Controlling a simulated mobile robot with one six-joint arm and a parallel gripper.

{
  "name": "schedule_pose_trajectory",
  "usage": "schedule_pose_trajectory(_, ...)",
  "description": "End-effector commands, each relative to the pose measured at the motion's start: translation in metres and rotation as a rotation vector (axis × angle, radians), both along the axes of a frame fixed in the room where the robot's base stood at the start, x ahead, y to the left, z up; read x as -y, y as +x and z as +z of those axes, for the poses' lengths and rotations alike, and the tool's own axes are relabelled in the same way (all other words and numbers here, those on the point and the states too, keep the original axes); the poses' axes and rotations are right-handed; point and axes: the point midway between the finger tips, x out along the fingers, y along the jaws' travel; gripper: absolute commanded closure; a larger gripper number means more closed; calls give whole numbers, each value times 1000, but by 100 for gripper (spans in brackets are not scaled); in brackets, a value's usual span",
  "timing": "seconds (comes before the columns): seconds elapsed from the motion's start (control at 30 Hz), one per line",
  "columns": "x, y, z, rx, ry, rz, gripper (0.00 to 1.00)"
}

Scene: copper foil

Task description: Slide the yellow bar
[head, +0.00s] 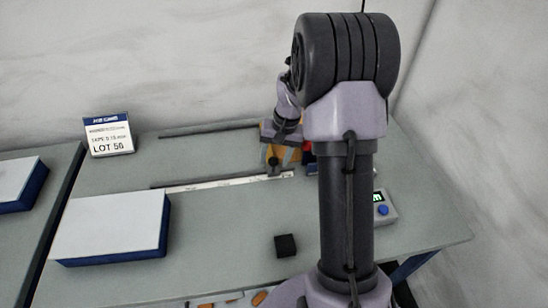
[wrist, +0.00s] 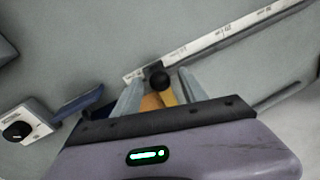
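The yellow bar (head: 267,151) lies on the bench, mostly hidden by my gripper. In the wrist view a piece of the yellow bar (wrist: 167,97) shows between my fingers, with a round black knob (wrist: 157,75) at its far end. My gripper (head: 280,158) is low over the bar. In the wrist view my gripper (wrist: 160,76) has its two grey fingers apart, one on each side of the knob, with a visible gap on both sides. A white printed scale (wrist: 215,38) runs just beyond the knob.
A white-topped blue box (head: 110,225) stands at the left front. A sign reading LOT 56 (head: 108,135) stands at the back left. A small black block (head: 285,245) lies at the front. A device with a blue button (head: 383,210) is at the right. A dark rail (head: 210,127) lies behind.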

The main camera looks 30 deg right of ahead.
Motion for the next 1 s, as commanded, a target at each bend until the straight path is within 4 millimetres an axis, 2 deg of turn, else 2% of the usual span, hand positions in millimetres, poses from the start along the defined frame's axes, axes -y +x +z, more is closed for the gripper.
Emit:
schedule_pose_trajectory(0.23,0,0,0,-1,1,0,50)
schedule_pose_trajectory(0.33,1,-1,11,0,0,-1,50)
schedule_pose_trajectory(0.47,7,-4,49,2,-2,-2,50)
schedule_pose_trajectory(0.6,15,-9,98,4,-1,-2,50)
schedule_pose_trajectory(0.7,20,-13,128,2,-2,-2,50)
schedule_pose_trajectory(0.83,25,-17,156,0,0,-2,50)
schedule_pose_trajectory(1.0,27,-19,171,0,0,0,50)
